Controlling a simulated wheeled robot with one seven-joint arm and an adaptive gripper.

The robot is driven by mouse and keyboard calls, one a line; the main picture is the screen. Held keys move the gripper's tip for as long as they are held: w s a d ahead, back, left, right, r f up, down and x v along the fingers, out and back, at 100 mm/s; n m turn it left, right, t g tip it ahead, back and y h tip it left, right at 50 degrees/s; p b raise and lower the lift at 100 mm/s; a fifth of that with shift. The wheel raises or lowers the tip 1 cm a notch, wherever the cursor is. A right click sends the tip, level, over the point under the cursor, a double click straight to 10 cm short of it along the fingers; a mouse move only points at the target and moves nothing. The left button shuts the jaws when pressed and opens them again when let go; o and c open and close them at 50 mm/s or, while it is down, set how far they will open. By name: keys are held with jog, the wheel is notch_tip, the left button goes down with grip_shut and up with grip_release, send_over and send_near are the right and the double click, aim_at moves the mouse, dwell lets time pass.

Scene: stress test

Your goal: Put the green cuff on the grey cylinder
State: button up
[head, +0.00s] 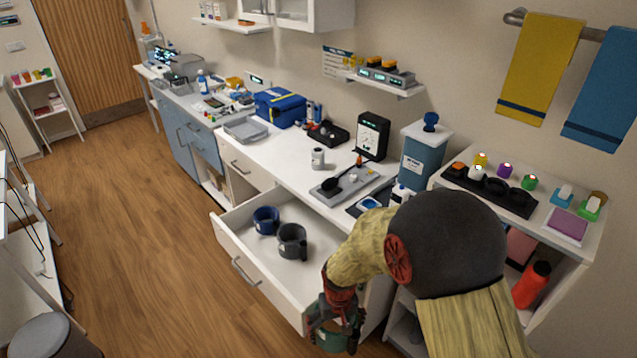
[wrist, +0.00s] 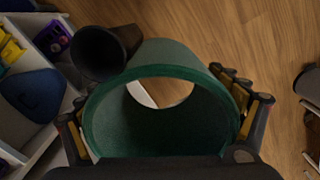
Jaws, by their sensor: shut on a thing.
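My gripper (head: 337,318) is at the bottom of the head view, in front of the drawer's near right corner. It is shut on the green cuff (head: 333,341), which is partly hidden by the fingers. In the wrist view the cuff (wrist: 165,72) is a wide, open green ring between the two fingers (wrist: 165,125). A dark round piece (wrist: 105,52) shows against its upper left side; I cannot tell whether it is joined to it. A small grey cylinder (head: 318,159) with a pale label stands upright on the counter, apart from my gripper. I cannot tell if it is the task's cylinder.
An open white drawer (head: 253,290) holds a blue cuff (head: 266,220) and a dark grey cuff (head: 292,242). A shelf unit (head: 592,238) stands right.

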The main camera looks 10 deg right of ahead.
jog(key=w+d+f, duration=0.2)
jog(key=d+f, duration=0.1)
jog(key=f, duration=0.3)
jog(key=w+d+f+m, duration=0.1)
jog(key=w+d+f, duration=0.2)
jog(key=f, duration=0.3)
jog(key=shift+d, duration=0.4)
jog(key=shift+d+f, duration=0.1)
